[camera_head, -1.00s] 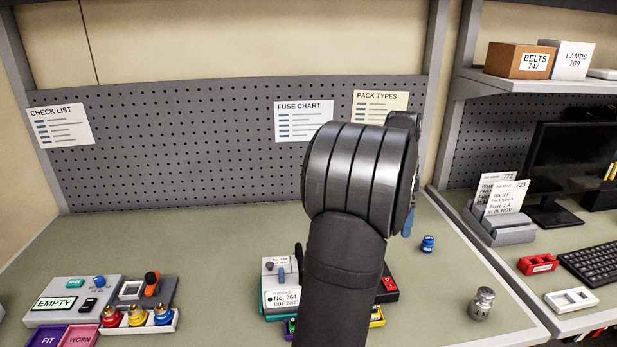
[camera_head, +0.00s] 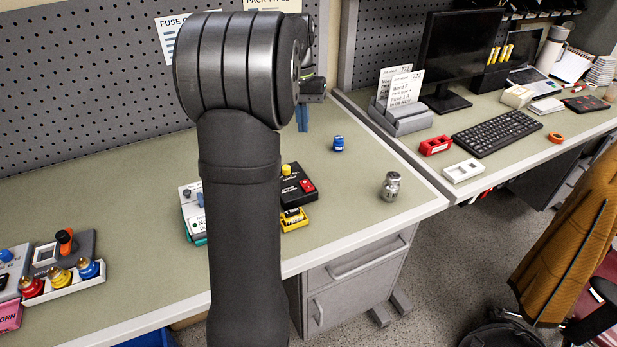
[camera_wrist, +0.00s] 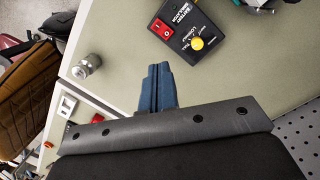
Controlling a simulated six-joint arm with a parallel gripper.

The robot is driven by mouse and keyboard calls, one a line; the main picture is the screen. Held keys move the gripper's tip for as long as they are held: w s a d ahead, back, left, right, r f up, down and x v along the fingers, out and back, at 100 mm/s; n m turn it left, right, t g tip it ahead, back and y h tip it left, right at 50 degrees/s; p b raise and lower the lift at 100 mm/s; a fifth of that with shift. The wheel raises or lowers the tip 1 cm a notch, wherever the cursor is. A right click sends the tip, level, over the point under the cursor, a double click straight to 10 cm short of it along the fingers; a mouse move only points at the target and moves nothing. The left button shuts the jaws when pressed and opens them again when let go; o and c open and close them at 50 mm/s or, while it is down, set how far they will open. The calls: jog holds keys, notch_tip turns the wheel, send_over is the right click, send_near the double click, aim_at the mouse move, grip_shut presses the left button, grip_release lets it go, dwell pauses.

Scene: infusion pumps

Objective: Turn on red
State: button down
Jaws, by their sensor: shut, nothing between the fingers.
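A black box (camera_head: 296,190) with white lettering stands on the bench, partly behind my arm in the head view. It bears a red rocker switch (camera_head: 306,185) and a yellow knob (camera_head: 286,169). In the wrist view the box (camera_wrist: 180,45) is at the top, with the red switch (camera_wrist: 163,29) and yellow knob (camera_wrist: 197,43) plain to see. My gripper (camera_wrist: 158,68) has blue fingers, closed together and empty, pointing toward the box with a gap in the picture. In the head view its blue fingers (camera_head: 302,118) show beside my wrist.
A blue-capped piece (camera_head: 338,144) and a metal jar (camera_head: 391,185) stand right of the box. A white tray (camera_head: 62,283) with red, yellow and blue pieces lies at the left. A second bench holds a keyboard (camera_head: 497,133) and a red block (camera_head: 436,145). Bench space between is clear.

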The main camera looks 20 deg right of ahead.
aim_at(310, 187)
jog(key=n, duration=0.8)
jog(key=s+f+n, duration=0.1)
jog(key=n, duration=0.8)
jog(key=f+n, duration=0.1)
jog(key=n, duration=0.7)
jog(key=shift+s, duration=0.2)
jog(key=f, duration=0.4)
jog(key=s+f, duration=0.1)
jog(key=f, duration=0.4)
jog(key=s+f, duration=0.1)
jog(key=f, duration=0.3)
jog(key=shift+f, duration=0.4)
jog(key=shift+f, duration=0.1)
